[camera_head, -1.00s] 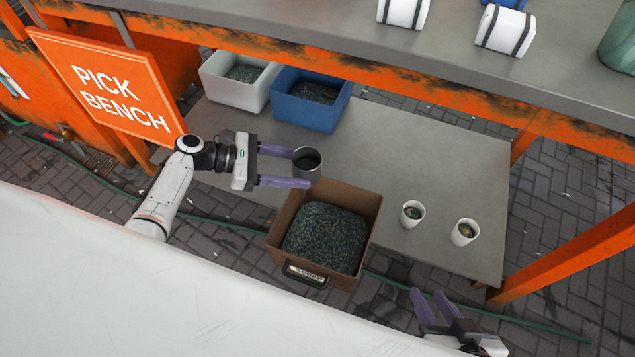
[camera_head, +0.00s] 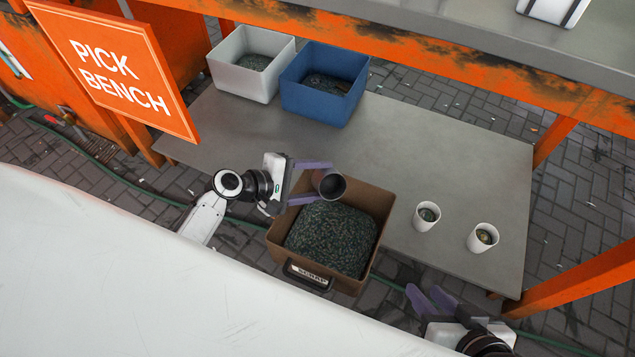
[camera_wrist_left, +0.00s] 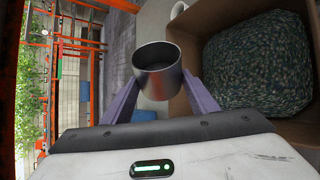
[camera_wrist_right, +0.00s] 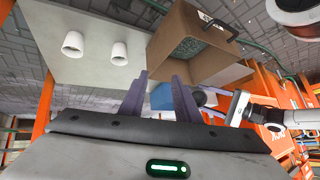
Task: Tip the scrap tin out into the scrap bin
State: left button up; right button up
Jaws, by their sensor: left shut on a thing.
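The scrap tin (camera_head: 330,184) is a small dark grey metal cup. My left gripper (camera_head: 318,182) is shut on it, with a purple finger on each side. The tin is tilted and sits over the back left edge of the scrap bin. It also shows between the fingers in the left wrist view (camera_wrist_left: 158,68). The scrap bin (camera_head: 286,238) is a brown box labelled SCRAP, holding a heap of dark green granules (camera_head: 331,238). The tin's contents cannot be made out. My right gripper (camera_head: 430,298) is open and empty at the lower right, apart from the bin.
A white bin (camera_head: 240,80) and a blue bin (camera_head: 318,102) stand at the back of the grey bench (camera_head: 400,150). Two white cups (camera_head: 426,216) (camera_head: 482,238) stand to the right. An orange PICK BENCH sign (camera_head: 115,70) is at the left. The bench middle is clear.

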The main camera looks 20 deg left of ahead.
aim_at(323, 195)
pick_arm(q)
jog(key=shift+s+d+f+m+t+y+b, duration=0.2)
jog(key=shift+s+f+m+t+y+b, duration=0.1)
jog(key=shift+f+m+t+b, duration=0.15)
jog(key=shift+d+r+m+t+y+b, duration=0.1)
jog(key=shift+m+t+y+b, duration=0.2)
jog(key=shift+m+t, duration=0.15)
jog(key=m+b, duration=0.1)
jog(key=t+b, duration=0.1)
jog(key=shift+s+d+m+y+b, duration=0.25)
jog(key=shift+m+y+b, duration=0.05)
jog(key=shift+m, duration=0.1)
jog(key=shift+s+d+r+m+t+y+b, duration=0.2)
jog(key=shift+m+t+b, duration=0.25)
jog(key=shift+b, duration=0.2)
jog(key=shift+s+d+r+m+t+y+b, duration=0.1)
jog(key=shift+s+d+m+t+b, duration=0.1)
jog(key=shift+m+t+b, duration=0.3)
jog(key=shift+s+r, duration=0.1)
jog(key=shift+r, duration=0.2)
jog(key=shift+s+d+r+m+t, duration=0.15)
jog(key=shift+s+d+m+t, duration=0.1)
jog(key=shift+m+t, duration=0.45)
pick_arm(e)
jog(key=w+a+r+t+y, duration=0.1)
jog(key=a+r+y, duration=0.1)
jog(key=a+r, duration=0.2)
jog(key=shift+r+t+y, duration=0.2)
jog(key=shift+t+y, duration=0.1)
jog(key=shift+y, duration=0.1)
